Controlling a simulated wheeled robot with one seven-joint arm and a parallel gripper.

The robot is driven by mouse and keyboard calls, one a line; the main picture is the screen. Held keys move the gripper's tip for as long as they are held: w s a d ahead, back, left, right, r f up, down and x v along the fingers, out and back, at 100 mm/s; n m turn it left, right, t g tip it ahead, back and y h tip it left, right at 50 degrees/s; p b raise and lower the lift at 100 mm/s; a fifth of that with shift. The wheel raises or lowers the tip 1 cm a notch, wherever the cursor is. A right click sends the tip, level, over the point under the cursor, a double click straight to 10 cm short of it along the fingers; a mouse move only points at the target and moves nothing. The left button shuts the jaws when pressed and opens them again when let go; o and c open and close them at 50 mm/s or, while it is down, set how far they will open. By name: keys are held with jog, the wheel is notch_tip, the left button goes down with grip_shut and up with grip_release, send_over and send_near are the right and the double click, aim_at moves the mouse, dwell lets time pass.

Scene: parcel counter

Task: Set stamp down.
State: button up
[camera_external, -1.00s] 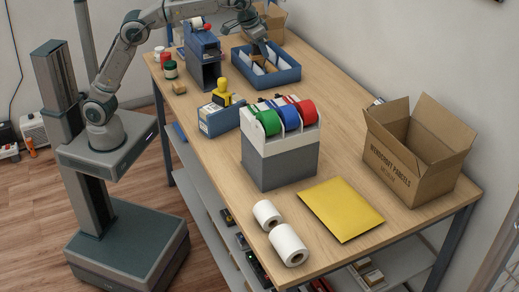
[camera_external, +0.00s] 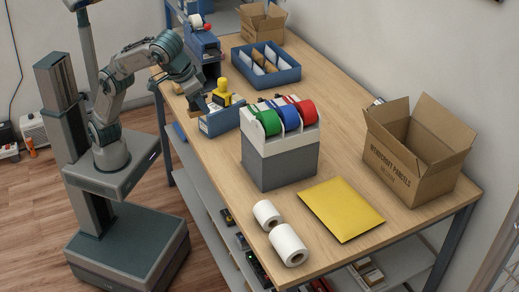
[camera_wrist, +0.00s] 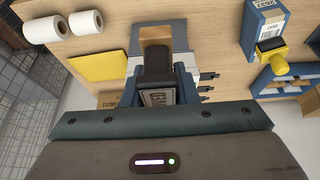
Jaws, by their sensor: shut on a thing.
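My gripper (camera_external: 198,103) is low over the table's left edge, close to the left side of a blue box with a white label (camera_external: 220,121). In the wrist view, my gripper (camera_wrist: 159,75) is shut on a dark block-like piece with a pale lettered face, which looks like the stamp (camera_wrist: 158,65). A blue-grey frame around tan shows just beyond it. I cannot tell whether the stamp touches anything. A yellow-knobbed piece (camera_external: 223,88) stands at the blue box; its knob also shows in the wrist view (camera_wrist: 273,66).
A tape dispenser (camera_external: 280,165) stands right of the blue box. A blue tray (camera_external: 266,76) with envelopes and a blue stand (camera_external: 206,55) are farther back. A yellow envelope (camera_external: 341,208), white rolls (camera_external: 289,246) and an open carton (camera_external: 410,175) occupy the near end.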

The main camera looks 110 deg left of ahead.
jog(key=shift+a+f, duration=0.25)
jog(key=shift+f, duration=0.45)
notch_tip(320, 180, down, 16)
send_over(245, 174)
jog(key=s, duration=0.1)
jog(key=f, duration=0.5)
jog(key=d+f, duration=0.1)
jog(key=f, duration=0.1)
jog(key=shift+s+f, duration=0.1)
jog(key=shift+f, duration=0.1)
jog(key=shift+f+b, duration=0.3)
jog(key=shift+f, duration=1.7)
jog(key=shift+f, duration=0.1)
jog(key=o, duration=0.6)
jog(key=shift+f, duration=0.1)
jog(key=o, duration=0.4)
jog(key=shift+o, duration=0.2)
